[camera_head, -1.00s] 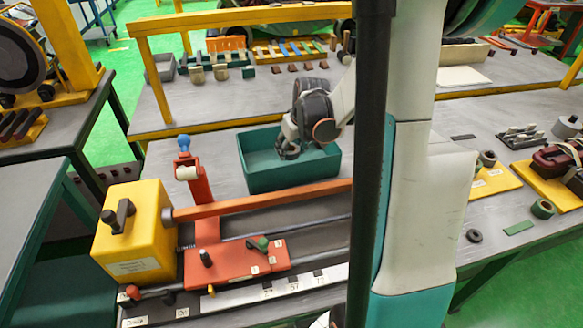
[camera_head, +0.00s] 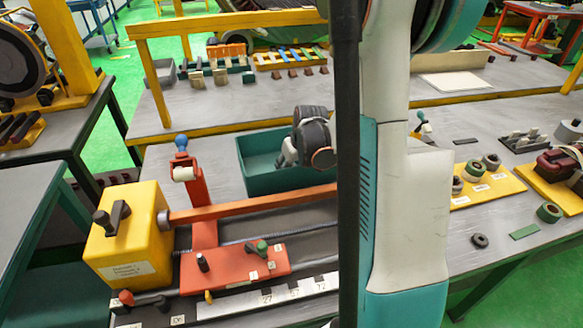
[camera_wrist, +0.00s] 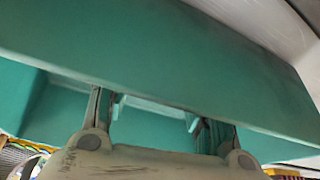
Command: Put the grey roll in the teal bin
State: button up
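The teal bin (camera_head: 253,176) stands on the bench behind the red-and-yellow winding machine. My gripper (camera_head: 286,158) is at the bin in the head view, its tips partly hidden behind my wrist. In the wrist view my gripper (camera_wrist: 158,118) has its fingers spread wide, with the bin's teal wall (camera_wrist: 160,60) close in front. No roll shows between the fingers. Greyish rolls (camera_head: 490,162) sit on a yellow board at the right; I cannot tell which is the task's grey roll. The bin floor is mostly hidden.
The winding machine's yellow box (camera_head: 127,236) and long orange bar (camera_head: 245,203) lie in front of the bin. A yellow frame (camera_head: 230,17) stands behind. My arm covers the middle.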

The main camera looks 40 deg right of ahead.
jog(key=shift+o, duration=0.7)
jog(key=shift+s+r+p, duration=0.1)
jog(key=shift+r+p, duration=0.4)
jog(key=p+v, duration=0.4)
jog(key=v, duration=0.2)
jog(key=shift+s+r, duration=0.2)
jog(key=shift+r, duration=0.15)
